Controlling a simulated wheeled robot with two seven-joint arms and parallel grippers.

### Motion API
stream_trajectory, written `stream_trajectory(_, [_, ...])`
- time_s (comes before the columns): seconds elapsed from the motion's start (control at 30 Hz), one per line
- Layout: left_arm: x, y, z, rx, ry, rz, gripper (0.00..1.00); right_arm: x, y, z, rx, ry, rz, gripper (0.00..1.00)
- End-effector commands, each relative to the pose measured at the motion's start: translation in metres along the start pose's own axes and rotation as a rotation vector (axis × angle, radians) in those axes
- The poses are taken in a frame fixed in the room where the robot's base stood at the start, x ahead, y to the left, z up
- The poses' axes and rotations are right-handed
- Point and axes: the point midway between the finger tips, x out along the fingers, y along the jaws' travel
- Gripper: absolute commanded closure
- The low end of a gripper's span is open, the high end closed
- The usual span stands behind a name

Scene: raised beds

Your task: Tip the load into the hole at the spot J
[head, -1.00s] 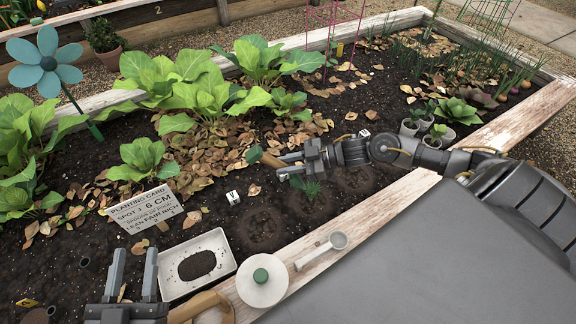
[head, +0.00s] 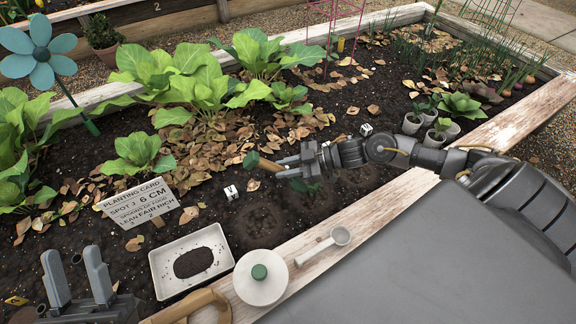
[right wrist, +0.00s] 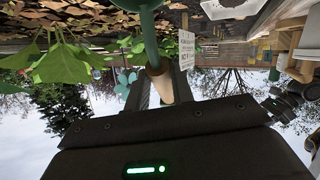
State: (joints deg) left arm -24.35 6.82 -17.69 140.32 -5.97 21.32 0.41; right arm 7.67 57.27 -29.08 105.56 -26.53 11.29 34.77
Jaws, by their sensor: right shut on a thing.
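My right gripper (head: 284,167) is shut on the wooden handle of a tool with a green head (head: 251,160), above the soil of the bed. In the right wrist view the wooden handle (right wrist: 158,85) sits between the fingers and the green head (right wrist: 149,35) is beyond it. No load on it can be made out. A small white lettered cube (head: 231,192) stands on the soil below and left of the tool; its letter is not clear. A shallow hollow (head: 262,222) lies just right of that cube. My left gripper (head: 78,280) is open and empty at lower left.
A second white cube (head: 366,129) stands further right, beyond my right arm. Leafy plants (head: 190,90) fill the back left.

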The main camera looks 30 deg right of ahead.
Motion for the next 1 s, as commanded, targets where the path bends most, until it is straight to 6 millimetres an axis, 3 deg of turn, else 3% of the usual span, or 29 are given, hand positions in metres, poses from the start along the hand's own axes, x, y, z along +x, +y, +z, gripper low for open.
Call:
stream_trajectory(0.23, [0.002, 0.018, 0.026, -0.028, -0.284, 0.053, 0.6, 0.015, -0.001, -0.011, -0.038, -0.179, -0.016, 1.0])
stream_trajectory(0.5, [-0.021, 0.029, 0.061, -0.029, -0.628, 0.086, 0.6, 0.03, -0.003, -0.013, -0.071, -0.352, -0.032, 1.0])
stream_trajectory(1.0, [-0.076, -0.009, 0.104, 0.017, -1.062, -0.023, 0.6, 0.043, -0.006, -0.012, -0.092, -0.497, -0.046, 1.0])
